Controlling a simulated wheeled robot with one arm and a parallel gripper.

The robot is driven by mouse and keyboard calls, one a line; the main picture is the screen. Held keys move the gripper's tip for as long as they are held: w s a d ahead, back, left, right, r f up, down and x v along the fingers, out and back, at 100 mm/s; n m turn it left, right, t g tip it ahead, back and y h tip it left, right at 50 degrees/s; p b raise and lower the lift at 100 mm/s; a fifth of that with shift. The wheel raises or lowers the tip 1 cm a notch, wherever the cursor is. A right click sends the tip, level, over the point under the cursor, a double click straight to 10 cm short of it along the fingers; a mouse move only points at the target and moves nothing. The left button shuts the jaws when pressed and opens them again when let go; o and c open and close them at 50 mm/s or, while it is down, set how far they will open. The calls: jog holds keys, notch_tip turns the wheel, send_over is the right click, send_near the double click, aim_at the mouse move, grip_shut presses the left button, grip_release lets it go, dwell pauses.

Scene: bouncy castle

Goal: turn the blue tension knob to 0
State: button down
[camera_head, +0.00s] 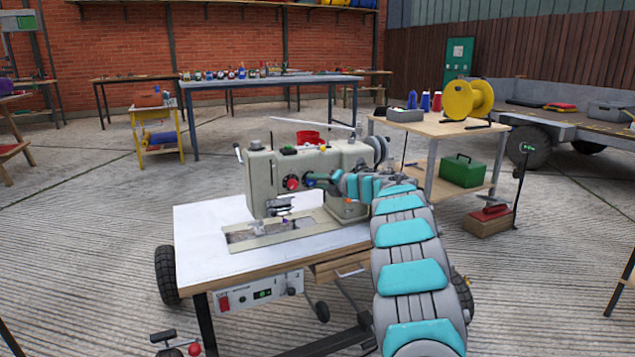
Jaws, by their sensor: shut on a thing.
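A beige sewing machine (262,185) stands on a white-topped table (200,245). A red knob (292,183) on a dark round dial shows on the machine's front face. My arm comes in from the lower right and its gripper (316,180) reaches the front of the machine, just right of the red knob. The gripper is shut on the blue tension knob (309,177), which is mostly hidden by the jaws. The knob's scale and setting are too small to read.
A control box (258,293) hangs under the table's front edge. A wooden cart (440,126) with a yellow spool (468,99) stands behind at right. Open floor lies at left.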

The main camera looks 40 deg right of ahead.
jog(key=shift+a+n+g+h, duration=0.1)
jog(key=shift+n+g+h, duration=0.3)
jog(key=shift+n, duration=0.5)
jog(key=c, duration=0.5)
grip_release()
jog(key=shift+r, duration=0.1)
jog(key=v, duration=0.7)
jog(key=shift+s, duration=0.35)
jog(key=shift+r, duration=0.15)
